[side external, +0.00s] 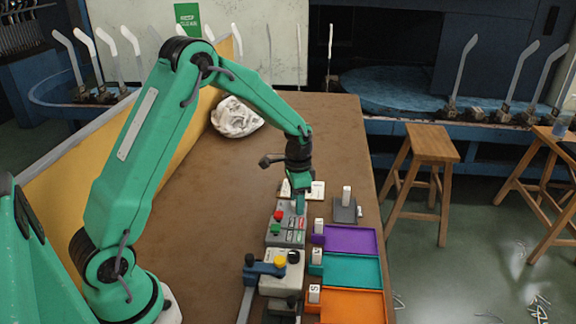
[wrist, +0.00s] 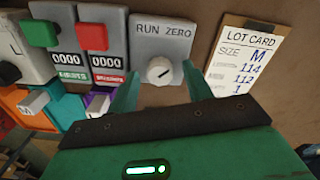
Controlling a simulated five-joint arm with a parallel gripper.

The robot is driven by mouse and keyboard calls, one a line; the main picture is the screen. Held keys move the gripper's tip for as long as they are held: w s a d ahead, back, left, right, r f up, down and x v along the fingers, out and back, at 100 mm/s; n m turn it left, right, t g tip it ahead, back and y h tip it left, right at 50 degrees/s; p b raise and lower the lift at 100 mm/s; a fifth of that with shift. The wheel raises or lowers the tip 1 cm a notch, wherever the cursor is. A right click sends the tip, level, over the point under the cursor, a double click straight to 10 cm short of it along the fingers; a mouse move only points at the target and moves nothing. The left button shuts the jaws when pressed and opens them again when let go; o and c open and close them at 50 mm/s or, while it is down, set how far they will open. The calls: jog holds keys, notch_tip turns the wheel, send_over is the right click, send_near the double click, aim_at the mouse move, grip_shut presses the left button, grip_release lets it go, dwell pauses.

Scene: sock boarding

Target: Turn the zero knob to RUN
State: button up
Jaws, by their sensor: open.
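The zero knob (wrist: 159,71) is a round pale knob on a grey box (wrist: 145,42) lettered RUN at left and ZERO at right in the wrist view. Its slanted mark seems to lean up and right, towards ZERO. My gripper (wrist: 161,90) is open, with one green finger on each side just below the knob in that picture. I cannot tell whether either finger touches it. In the side view my gripper (side external: 299,205) points down at the far end of the control panel (side external: 272,240), and the knob is hidden there.
Green (wrist: 42,33) and red (wrist: 94,37) buttons with counters sit left of the knob box. A lot card (wrist: 247,55) lies to its right. Purple (side external: 350,240), teal (side external: 352,271) and orange (side external: 352,306) trays line the table's right side. A white cloth heap (side external: 236,117) lies farther back.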

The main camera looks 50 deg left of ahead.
jog(key=c, duration=1)
jog(key=shift+o, duration=0.2)
jog(key=shift+n, duration=0.4)
jog(key=n, duration=1.7)
jog(key=shift+a, duration=0.1)
jog(key=shift+r, duration=0.1)
